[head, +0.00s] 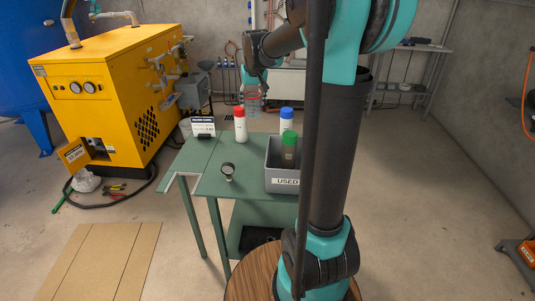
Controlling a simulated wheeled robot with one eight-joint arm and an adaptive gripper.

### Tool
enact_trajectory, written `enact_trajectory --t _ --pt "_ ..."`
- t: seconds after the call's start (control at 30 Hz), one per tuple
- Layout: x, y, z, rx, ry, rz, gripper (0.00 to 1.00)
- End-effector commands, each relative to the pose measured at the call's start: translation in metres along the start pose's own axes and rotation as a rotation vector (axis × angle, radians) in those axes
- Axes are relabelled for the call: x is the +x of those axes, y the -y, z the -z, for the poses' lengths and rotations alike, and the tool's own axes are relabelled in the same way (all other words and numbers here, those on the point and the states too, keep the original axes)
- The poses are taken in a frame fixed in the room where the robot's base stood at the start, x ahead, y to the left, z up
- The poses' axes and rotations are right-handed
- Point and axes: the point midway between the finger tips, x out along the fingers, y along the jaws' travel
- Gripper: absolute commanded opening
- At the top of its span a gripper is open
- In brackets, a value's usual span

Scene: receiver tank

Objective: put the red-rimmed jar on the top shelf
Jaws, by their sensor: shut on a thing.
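My gripper (254,88) is shut on a clear jar (252,105) with a reddish rim, and it points down. The jar's upper part is partly hidden by my gripper. The green table has a top and a lower shelf (238,217). A grey shelf unit (425,48) stands at the back right wall; I cannot tell which is the top shelf meant.
A grey bin marked USED (285,184) holds a green-capped bottle (289,150), with a blue-capped bottle (286,118) behind it. A yellow machine (105,90) is at left.

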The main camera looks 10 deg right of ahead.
Motion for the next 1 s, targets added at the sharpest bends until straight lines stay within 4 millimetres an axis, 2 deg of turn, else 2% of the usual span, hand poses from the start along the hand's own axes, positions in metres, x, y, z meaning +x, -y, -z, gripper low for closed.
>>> enact_trajectory --t 0.07,0.17,0.7,0.8,1.0 --pt "0.000 -0.003 0.002 0.005 0.000 -0.002 0.25" --pt "0.010 -0.003 -0.001 0.006 0.000 -0.003 0.25" --pt "0.126 -0.003 -0.049 0.005 0.000 -0.003 0.25" --pt "0.139 -0.003 -0.055 0.005 0.000 -0.003 0.25" --pt "0.152 -0.003 -0.061 0.005 0.000 -0.003 0.25"
